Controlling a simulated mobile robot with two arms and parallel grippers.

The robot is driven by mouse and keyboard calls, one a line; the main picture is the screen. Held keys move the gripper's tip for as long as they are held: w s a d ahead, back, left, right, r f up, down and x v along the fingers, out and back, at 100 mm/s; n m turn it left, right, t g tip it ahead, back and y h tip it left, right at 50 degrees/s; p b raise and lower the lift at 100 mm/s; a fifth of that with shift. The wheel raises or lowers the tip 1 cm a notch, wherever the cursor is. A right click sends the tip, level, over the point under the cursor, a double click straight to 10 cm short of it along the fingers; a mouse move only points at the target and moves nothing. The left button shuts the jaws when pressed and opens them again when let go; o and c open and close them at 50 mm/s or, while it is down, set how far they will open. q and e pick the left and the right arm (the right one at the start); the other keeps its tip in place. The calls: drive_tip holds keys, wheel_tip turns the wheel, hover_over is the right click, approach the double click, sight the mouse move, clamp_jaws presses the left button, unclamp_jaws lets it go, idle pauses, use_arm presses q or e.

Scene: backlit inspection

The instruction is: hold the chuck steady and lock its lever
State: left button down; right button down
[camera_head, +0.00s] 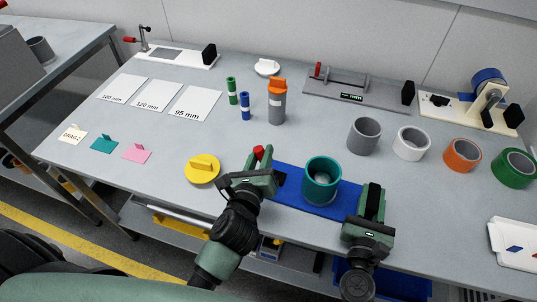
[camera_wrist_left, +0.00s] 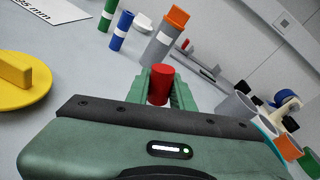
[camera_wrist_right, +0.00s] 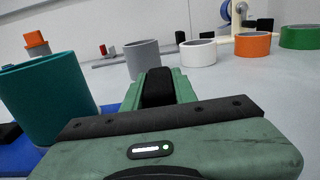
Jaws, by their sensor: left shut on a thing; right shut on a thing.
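The chuck is a blue base plate (camera_head: 336,207) near the table's front edge. A teal ring (camera_head: 321,184) stands upright on its middle, with something pale inside. The lever's red knob (camera_head: 258,152) is at the plate's left end. My left gripper (camera_head: 262,166) is shut on the red knob, which shows between its fingers in the left wrist view (camera_wrist_left: 160,84). My right gripper (camera_head: 374,197) is at the plate's right end, shut on a black block (camera_wrist_right: 157,88). The teal ring (camera_wrist_right: 45,98) is left of it in the right wrist view. The lever's arm is mostly hidden.
A yellow disc with a handle (camera_head: 203,169) lies close left of my left gripper. Grey (camera_head: 364,136), white (camera_head: 411,143), orange (camera_head: 462,155) and green (camera_head: 514,168) rings stand to the right. An orange-capped grey cylinder (camera_head: 277,103) stands behind. A white tray (camera_head: 513,245) is far right.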

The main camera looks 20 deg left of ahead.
use_arm(q)
drive_tip(key=shift+a+f+n+h, duration=0.35)
drive_tip(key=shift+a+n, duration=0.2)
drive_tip(key=shift+n, duration=0.25)
use_arm(e)
drive_tip(key=shift+s+f, duration=0.1)
drive_tip(key=shift+f, duration=0.2)
use_arm(q)
drive_tip(key=c, duration=1.5)
unclamp_jaws()
drive_tip(key=s+r, duration=0.2)
drive_tip(key=s, duration=0.9)
drive_tip(key=shift+s+d+r, duration=0.2)
drive_tip(key=shift+s+d, duration=0.05)
drive_tip(key=shift+s, duration=0.15)
